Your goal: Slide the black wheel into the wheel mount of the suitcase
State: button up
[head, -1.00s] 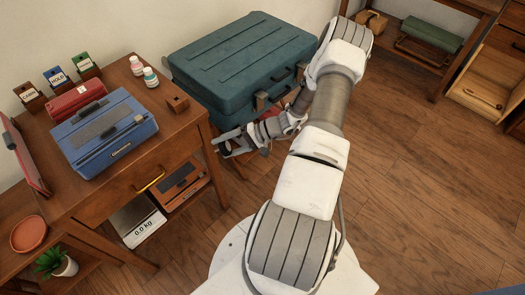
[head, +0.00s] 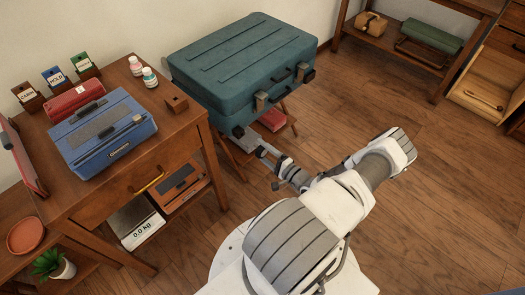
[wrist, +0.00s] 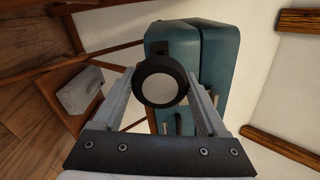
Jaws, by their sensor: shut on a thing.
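The teal suitcase (head: 245,65) lies flat on a wooden stand. It also shows behind the wheel in the wrist view (wrist: 210,60). My gripper (wrist: 163,88) is shut on the black wheel (wrist: 141,95), which has a pale grey hub facing the wrist camera. A black fitting (wrist: 160,47), which looks like the wheel mount, shows on the suitcase just above the wheel in the wrist view. I cannot tell whether wheel and mount touch. In the head view my gripper (head: 255,143) is low at the suitcase's near lower corner, where the wheel is too small to make out clearly.
The wooden desk (head: 180,122) with a blue case (head: 105,135) stands left of my gripper. A red item (head: 272,119) lies on the stand below the suitcase. A grey block-like object (wrist: 80,90) shows left in the wrist view. Floor to the right is clear.

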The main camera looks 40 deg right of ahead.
aim_at(255, 145)
jog(key=shift+w+a, duration=0.15)
jog(key=shift+w, duration=1.3)
jog(key=shift+w+a, duration=0.1)
jog(key=shift+w, duration=1.35)
jog(key=shift+w+a, duration=0.15)
jog(key=shift+w, duration=1.75)
jog(key=o, duration=1.3)
jog(key=s+p, duration=0.1)
jog(key=s, duration=0.4)
jog(key=s+d+p, duration=0.1)
jog(key=s, duration=0.5)
jog(key=s+p, duration=0.1)
jog(key=s, duration=0.5)
jog(key=shift+s+d, duration=0.15)
jog(key=shift+s, duration=0.05)
